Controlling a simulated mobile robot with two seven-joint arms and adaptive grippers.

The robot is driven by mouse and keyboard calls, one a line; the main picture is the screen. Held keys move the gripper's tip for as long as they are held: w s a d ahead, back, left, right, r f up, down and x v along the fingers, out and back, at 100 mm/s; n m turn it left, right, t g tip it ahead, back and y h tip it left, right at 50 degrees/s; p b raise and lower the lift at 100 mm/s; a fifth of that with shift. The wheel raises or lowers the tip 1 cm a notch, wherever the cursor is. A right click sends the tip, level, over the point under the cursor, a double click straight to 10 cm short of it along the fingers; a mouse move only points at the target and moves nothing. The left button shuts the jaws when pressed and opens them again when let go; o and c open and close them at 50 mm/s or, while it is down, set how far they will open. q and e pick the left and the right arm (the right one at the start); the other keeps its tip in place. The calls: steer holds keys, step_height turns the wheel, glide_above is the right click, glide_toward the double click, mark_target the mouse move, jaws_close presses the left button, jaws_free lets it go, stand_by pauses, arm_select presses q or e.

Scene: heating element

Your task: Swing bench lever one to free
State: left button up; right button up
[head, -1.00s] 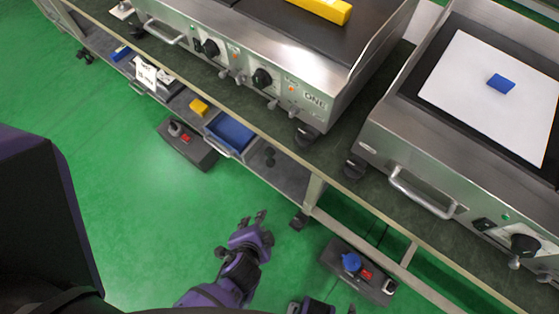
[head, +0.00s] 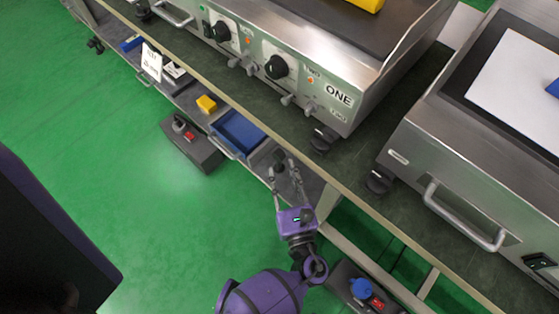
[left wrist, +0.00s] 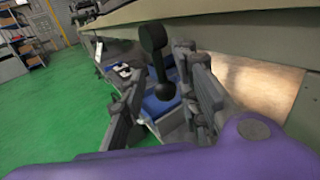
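A black lever with a rounded knob (left wrist: 153,38) stands upright in the left wrist view, between the fingers of my left gripper (left wrist: 163,85) and just beyond them. In the head view, the dark lever (head: 280,160) is small, below the bench edge and right of the blue bin. My left gripper (head: 284,170) points up at it there with its fingers spread on either side. The gripper is open; I cannot tell whether a finger touches the lever. No writing identifying the lever is readable. My right gripper is not in view.
The griddle labelled ONE (head: 340,95) stands on the bench top (head: 345,165), beside a second steel unit (head: 435,150). The lower shelf holds a blue bin (head: 238,133) and a yellow block (head: 206,104). Red-button boxes (head: 195,145) sit low by the bench.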

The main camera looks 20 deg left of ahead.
mark_target(279, 165)
arm_select(q)
steer(key=shift+x, duration=2.1)
steer(key=shift+f, duration=0.1)
steer(key=c, duration=0.7)
jaws_close()
